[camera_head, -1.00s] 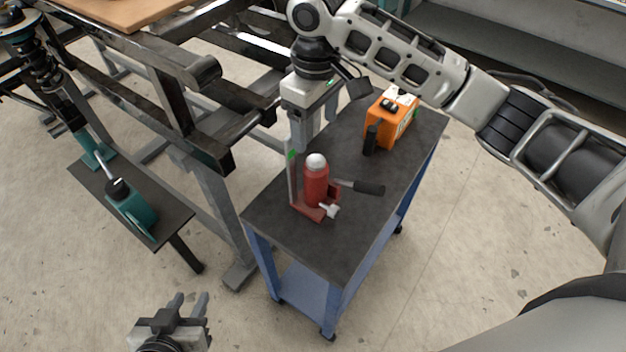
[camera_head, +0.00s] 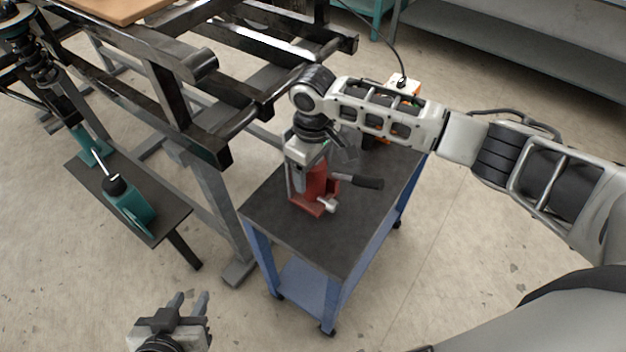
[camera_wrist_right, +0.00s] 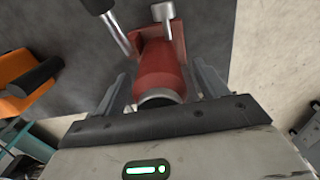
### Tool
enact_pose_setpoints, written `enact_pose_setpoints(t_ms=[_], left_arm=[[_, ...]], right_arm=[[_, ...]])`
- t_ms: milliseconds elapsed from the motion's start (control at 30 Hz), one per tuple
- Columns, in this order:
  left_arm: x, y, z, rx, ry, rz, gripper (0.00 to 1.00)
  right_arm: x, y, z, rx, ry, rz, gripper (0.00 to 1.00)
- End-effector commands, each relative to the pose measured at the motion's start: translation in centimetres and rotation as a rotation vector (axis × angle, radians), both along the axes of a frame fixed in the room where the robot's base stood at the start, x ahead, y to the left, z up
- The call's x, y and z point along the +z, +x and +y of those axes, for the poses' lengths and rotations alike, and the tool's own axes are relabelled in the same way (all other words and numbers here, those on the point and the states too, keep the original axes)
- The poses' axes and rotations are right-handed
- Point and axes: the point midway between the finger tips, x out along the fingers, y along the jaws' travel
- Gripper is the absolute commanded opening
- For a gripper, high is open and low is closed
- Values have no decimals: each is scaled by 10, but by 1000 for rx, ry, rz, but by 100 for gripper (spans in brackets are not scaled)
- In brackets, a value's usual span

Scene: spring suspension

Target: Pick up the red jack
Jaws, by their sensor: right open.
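The red jack (camera_head: 316,186) stands upright on the dark top of the blue cart, its black-gripped handle (camera_head: 362,181) pointing right. My right gripper (camera_head: 308,172) is down over the jack from above and hides its top. In the right wrist view the red body (camera_wrist_right: 160,68) lies between the two open fingers of my right gripper (camera_wrist_right: 162,88), with a gap visible on each side. My left gripper (camera_head: 187,303) is open and empty over the floor at the bottom left, away from the cart.
The cart top (camera_head: 345,235) is clear in front of the jack. An orange box (camera_wrist_right: 22,80) sits behind it, mostly hidden by my arm in the head view. A dark steel frame (camera_head: 165,90) stands close on the left. A teal pump (camera_head: 130,207) is on a small shelf.

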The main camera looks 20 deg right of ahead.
Motion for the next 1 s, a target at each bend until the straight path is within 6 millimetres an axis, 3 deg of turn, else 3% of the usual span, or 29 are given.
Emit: enact_pose_setpoints(t_ms=[200, 467, 833, 1000], left_arm=[[3, 3, 0, -1, 0, -8, 33], [3, 3, 0, -1, 0, -8, 33], [1, 2, 0, -1, 1, -3, 33], [0, 2, 0, -1, 1, -1, 33]], right_arm=[[-1, 0, 0, 1, 1, -1, 72], [0, 0, 0, 0, 1, -1, 0], [5, 3, 1, 0, 5, -9, 0], [18, 3, 2, 1, 7, -11, 0]])
